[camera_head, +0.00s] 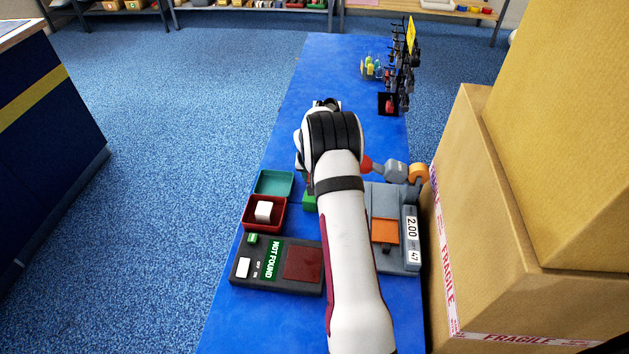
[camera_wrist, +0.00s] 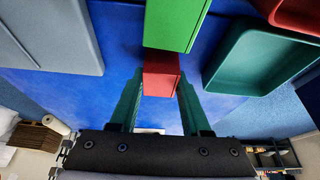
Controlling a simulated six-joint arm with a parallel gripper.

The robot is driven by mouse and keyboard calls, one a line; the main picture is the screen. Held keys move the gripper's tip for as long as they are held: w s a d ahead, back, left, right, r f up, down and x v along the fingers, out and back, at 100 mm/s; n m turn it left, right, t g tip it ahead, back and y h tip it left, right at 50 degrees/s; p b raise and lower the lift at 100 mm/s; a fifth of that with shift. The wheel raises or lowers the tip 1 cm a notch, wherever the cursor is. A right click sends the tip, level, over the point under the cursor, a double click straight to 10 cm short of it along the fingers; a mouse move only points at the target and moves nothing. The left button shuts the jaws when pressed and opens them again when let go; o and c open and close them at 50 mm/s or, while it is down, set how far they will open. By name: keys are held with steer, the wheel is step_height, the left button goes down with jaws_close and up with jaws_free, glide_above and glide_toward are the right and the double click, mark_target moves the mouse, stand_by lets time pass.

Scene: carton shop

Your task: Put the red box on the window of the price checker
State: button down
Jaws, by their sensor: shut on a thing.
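The price checker (camera_head: 248,281) is a dark panel at the lower left of the blue table in the head view. Its display reads NOT FOUND, and its dark red window (camera_head: 303,264) is bare. My gripper (camera_wrist: 160,88) is shut on the red box (camera_wrist: 160,74), with a finger on each side of it in the wrist view. In the head view my wrist and arm hide the box and the fingers. A green box (camera_wrist: 176,22) lies just beyond the red box; I cannot tell whether they touch. A bit of green (camera_head: 309,201) shows beside my arm.
A red tray (camera_head: 247,227) with a white cube (camera_head: 264,211) and a teal tray (camera_head: 262,182) stand left of my arm. A grey scale (camera_head: 411,225) with an orange square is at right. Big cartons (camera_head: 520,260) crowd the right edge. A display rack (camera_head: 409,65) stands at the far end.

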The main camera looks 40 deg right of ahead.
steer(key=r, duration=1)
steer(key=shift+s+a, duration=0.1)
steer(key=shift+s, duration=0.15)
steer(key=s+a+r+m+g, duration=0.25)
steer(key=s+a+m, duration=0.25)
steer(key=s+m, duration=0.65)
steer(key=s+a+r+m+g, duration=0.2)
steer(key=s+a+m+g, duration=0.35)
steer(key=s, duration=1.05)
steer(key=shift+m+t, duration=0.7)
steer(key=w+a+f, duration=0.2)
steer(key=w, duration=0.1)
steer(key=w+a+f, duration=0.2)
steer(key=w, duration=0.1)
steer(key=w+a+f, duration=0.2)
steer(key=f, duration=0.1)
steer(key=shift+w+a, duration=0.15)
steer(key=shift+w, duration=0.25)
steer(key=shift+w+a+f, duration=0.1)
steer(key=shift+f, duration=0.95)
steer(key=shift+w+a+f, duration=0.1)
steer(key=shift+f, duration=0.95)
steer(key=shift+f, duration=0.1)
steer(key=shift+c, duration=1.8)
jaws_free()
